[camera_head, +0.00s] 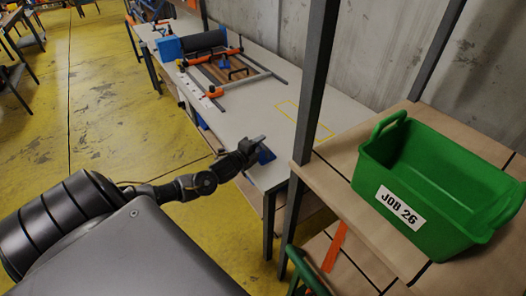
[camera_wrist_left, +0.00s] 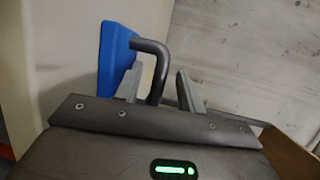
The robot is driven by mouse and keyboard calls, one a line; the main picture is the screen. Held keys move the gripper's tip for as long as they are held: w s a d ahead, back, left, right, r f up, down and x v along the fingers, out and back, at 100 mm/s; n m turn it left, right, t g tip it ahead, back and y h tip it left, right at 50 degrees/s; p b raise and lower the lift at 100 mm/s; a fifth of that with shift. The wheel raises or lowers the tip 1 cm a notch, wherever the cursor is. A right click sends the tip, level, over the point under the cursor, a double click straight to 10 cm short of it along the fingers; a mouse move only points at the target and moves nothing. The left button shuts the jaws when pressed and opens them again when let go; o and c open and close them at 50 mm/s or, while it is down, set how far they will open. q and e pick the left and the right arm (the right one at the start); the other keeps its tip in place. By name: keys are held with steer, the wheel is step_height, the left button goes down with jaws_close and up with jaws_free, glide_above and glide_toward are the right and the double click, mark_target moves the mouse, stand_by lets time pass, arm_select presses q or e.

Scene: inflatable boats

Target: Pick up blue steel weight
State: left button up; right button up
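The blue steel weight (camera_head: 265,155) is on the near end of the pale table, mostly hidden behind my left gripper in the head view. In the left wrist view the weight (camera_wrist_left: 115,55) is a blue block with a bent dark grey rod handle (camera_wrist_left: 158,65). My left gripper (camera_head: 258,141) is at the weight. In the left wrist view its two grey fingers (camera_wrist_left: 158,88) are apart, with the handle's rod between them and gaps on both sides. My right gripper is not in view.
The long pale table (camera_head: 235,125) carries a clamped frame (camera_head: 225,75) with orange parts and a black roller (camera_head: 203,40) farther back. A dark post (camera_head: 314,80) stands right of my left gripper. A green crate (camera_head: 440,185) labelled JOB 26 sits on a wooden shelf at right.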

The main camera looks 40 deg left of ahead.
arm_select(q)
steer(key=shift+w+f, duration=0.15)
steer(key=shift+w, duration=0.5)
steer(key=shift+s, duration=0.1)
jaws_close()
steer(key=shift+f, duration=0.1)
stand_by(0.7)
